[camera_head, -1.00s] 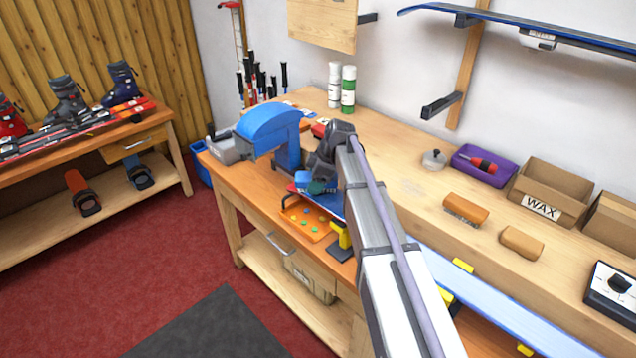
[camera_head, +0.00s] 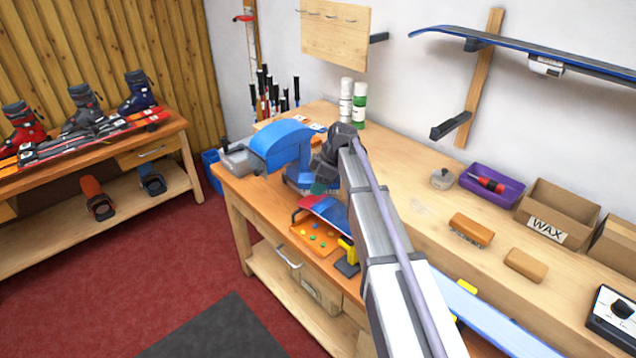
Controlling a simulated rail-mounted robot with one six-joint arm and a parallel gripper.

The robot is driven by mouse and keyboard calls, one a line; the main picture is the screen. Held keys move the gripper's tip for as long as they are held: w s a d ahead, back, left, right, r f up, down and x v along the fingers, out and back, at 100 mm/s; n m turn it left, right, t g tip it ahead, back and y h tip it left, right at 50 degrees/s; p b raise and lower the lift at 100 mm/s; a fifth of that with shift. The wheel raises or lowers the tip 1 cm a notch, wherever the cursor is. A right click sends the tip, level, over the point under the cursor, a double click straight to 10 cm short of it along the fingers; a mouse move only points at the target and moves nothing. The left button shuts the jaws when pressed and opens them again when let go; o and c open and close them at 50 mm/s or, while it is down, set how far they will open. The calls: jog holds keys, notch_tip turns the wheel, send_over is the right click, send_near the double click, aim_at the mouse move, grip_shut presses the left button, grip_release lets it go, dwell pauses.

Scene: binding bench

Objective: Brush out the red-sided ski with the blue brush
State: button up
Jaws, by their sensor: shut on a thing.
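The ski (camera_head: 490,322) lies base up along the front of the bench. Its base is blue, and red shows along the edge of its far tip (camera_head: 308,202). My arm crosses in front of its middle and hides much of it. My gripper (camera_head: 319,188) is by the far tip, mostly hidden behind my wrist. It is shut on the blue brush (camera_head: 301,180), of which only a small blue part shows. The brush appears just above or beyond the tip; I cannot tell whether it touches the ski.
A blue machine (camera_head: 283,146) stands just beyond the tip. An orange tray (camera_head: 314,238) and a yellow-and-black clamp (camera_head: 347,256) are below the ski. A brown brush (camera_head: 471,230), a cork block (camera_head: 525,264), a purple tray (camera_head: 510,196) and a wax box (camera_head: 575,203) sit on the bench's back part.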

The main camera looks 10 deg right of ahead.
jog(key=shift+r, duration=0.65)
jog(key=shift+r, duration=0.1)
notch_tip(320, 180, up, 3)
jog(key=p, duration=0.3)
jog(key=shift+p, duration=0.3)
jog(key=shift+f, duration=0.2)
